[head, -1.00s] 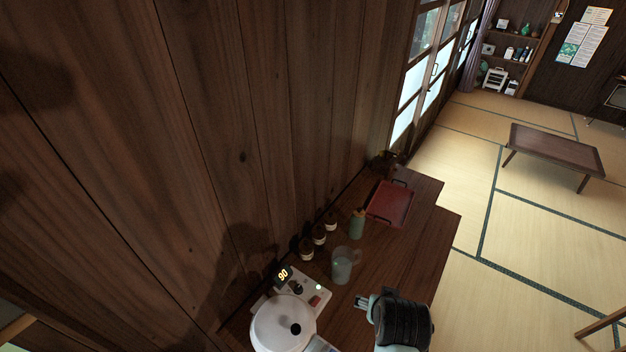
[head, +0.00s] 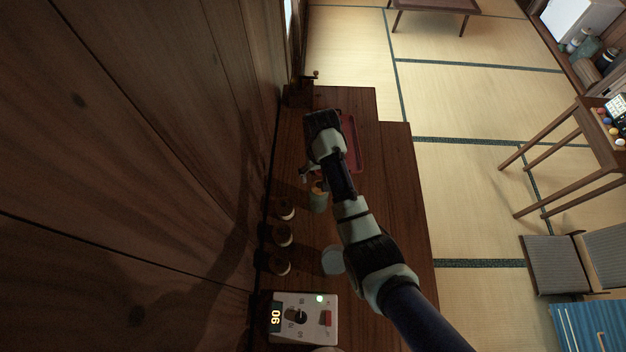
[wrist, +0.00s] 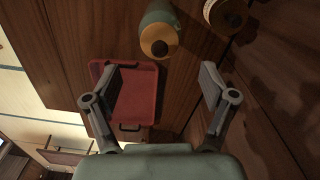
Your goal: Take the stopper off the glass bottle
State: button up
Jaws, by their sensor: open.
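The green glass bottle (head: 318,204) stands on the wooden counter, partly behind my arm in the head view. Its tan stopper (head: 317,187) sits in the top. In the wrist view the bottle (wrist: 157,14) is at the top edge, with the stopper (wrist: 158,41) facing the camera. My gripper (head: 305,176) is just beyond the bottle in the head view. In the wrist view my gripper (wrist: 160,76) is open and empty, its fingers spread to either side below the stopper, not touching it.
A red tray (head: 357,147) lies beyond the bottle, partly under my arm. Several lidded jars (head: 282,236) line the wall. A clear glass jug (head: 332,260) and a hot plate (head: 327,338) reading 90 are nearer. A dark wooden item (head: 299,92) stands at the far end.

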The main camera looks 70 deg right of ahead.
aim_at(319, 183)
notch_tip(319, 183, down, 6)
jog(key=c, duration=0.9)
